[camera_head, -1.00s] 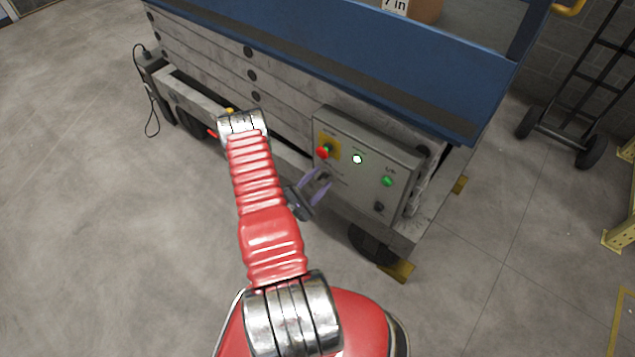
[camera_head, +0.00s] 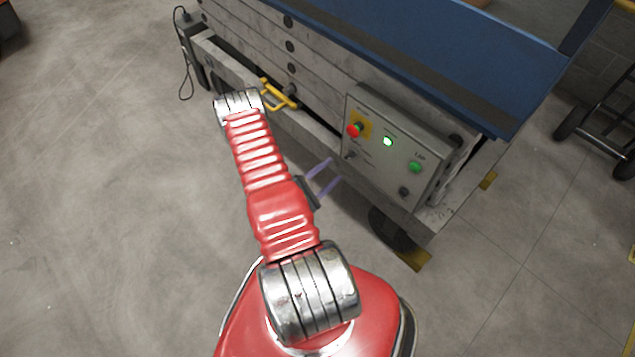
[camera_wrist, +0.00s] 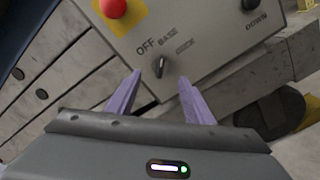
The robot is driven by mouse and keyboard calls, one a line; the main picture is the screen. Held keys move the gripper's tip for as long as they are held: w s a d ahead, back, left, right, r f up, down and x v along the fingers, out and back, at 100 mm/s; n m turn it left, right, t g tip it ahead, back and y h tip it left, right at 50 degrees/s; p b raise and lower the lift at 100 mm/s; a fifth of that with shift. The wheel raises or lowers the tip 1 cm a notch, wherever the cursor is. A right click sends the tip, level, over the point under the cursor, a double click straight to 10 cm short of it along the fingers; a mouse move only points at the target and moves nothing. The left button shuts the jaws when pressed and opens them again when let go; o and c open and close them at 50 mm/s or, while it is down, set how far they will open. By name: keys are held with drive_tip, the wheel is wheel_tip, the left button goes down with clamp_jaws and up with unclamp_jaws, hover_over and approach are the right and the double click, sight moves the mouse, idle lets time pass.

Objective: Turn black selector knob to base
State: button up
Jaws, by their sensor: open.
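The black selector knob (camera_wrist: 160,66) is on the grey control panel (camera_wrist: 210,35), below the OFF and BASE labels. A third, dark label beside BASE is hard to read. The knob's grip looks nearly upright in the wrist view, and I cannot tell which label it points to. In the head view the knob (camera_head: 350,155) is small, at the panel's lower left. My gripper (camera_wrist: 160,78) is open and empty, with its two purple fingers apart on either side of the knob's line, short of the panel. In the head view my gripper (camera_head: 335,169) is just left of the panel.
A red emergency button (camera_head: 355,130) on a yellow plate sits above the knob. A green button (camera_head: 415,167) and a black knob (camera_head: 404,192) are to the right. A yellow handle (camera_head: 279,94) projects from the lift's side. Open floor lies at left.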

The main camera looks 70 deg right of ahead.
drive_tip(key=shift+v, duration=2.8)
drive_tip(key=s+a+r+m+g+y, duration=0.1)
drive_tip(key=s+a+r+g+y, duration=0.3)
drive_tip(key=s+a+g+y, duration=0.25)
drive_tip(key=w+a+r+m+t+y, duration=0.3)
drive_tip(key=w+a+r+t+y, duration=0.15)
drive_tip(key=w+a+r, duration=0.65)
drive_tip(key=w+a+r+m+t+y, duration=0.2)
drive_tip(key=w+a+r+t+y, duration=0.35)
drive_tip(key=a+r, duration=0.8)
drive_tip(key=w+a+r+n+t, duration=0.1)
drive_tip(key=a+r+t, duration=0.3)
drive_tip(key=r, duration=0.5)
drive_tip(key=w+a+r+t, duration=0.1)
drive_tip(key=a+r+t, duration=0.4)
drive_tip(key=r, duration=0.5)
drive_tip(key=shift+a+r+n, duration=0.25)
drive_tip(key=shift+a+n, duration=0.15)
drive_tip(key=shift+a, duration=0.5)
